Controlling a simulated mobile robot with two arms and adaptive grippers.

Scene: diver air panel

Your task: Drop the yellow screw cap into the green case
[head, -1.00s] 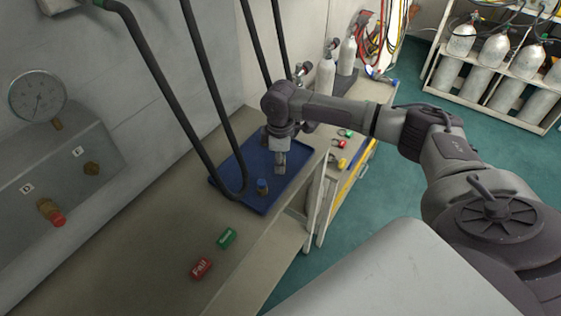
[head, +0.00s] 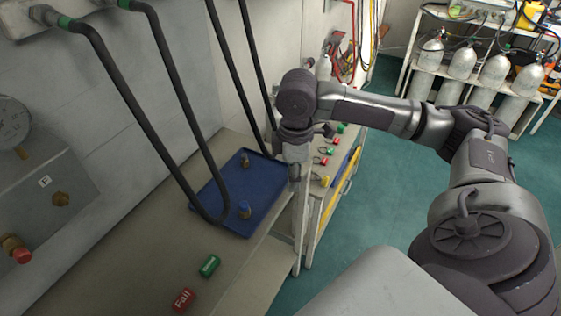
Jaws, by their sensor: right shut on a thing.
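My right gripper (head: 294,172) points down at the right edge of the blue tray (head: 268,188), above it. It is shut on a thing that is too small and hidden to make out. I cannot pick out the yellow screw cap for certain. A brass fitting with a blue band (head: 245,210) stands in the tray's near part, and another small brass fitting (head: 245,161) stands farther back. No green case shows clearly. My left gripper is out of view.
A green block (head: 209,265) and a red "Fail" block (head: 183,299) lie on the bench (head: 150,255) in front. Black hoses (head: 180,85) hang over the tray. Several small coloured items, one yellow (head: 326,181), lie on a surface at right. Gas cylinders (head: 462,62) stand behind.

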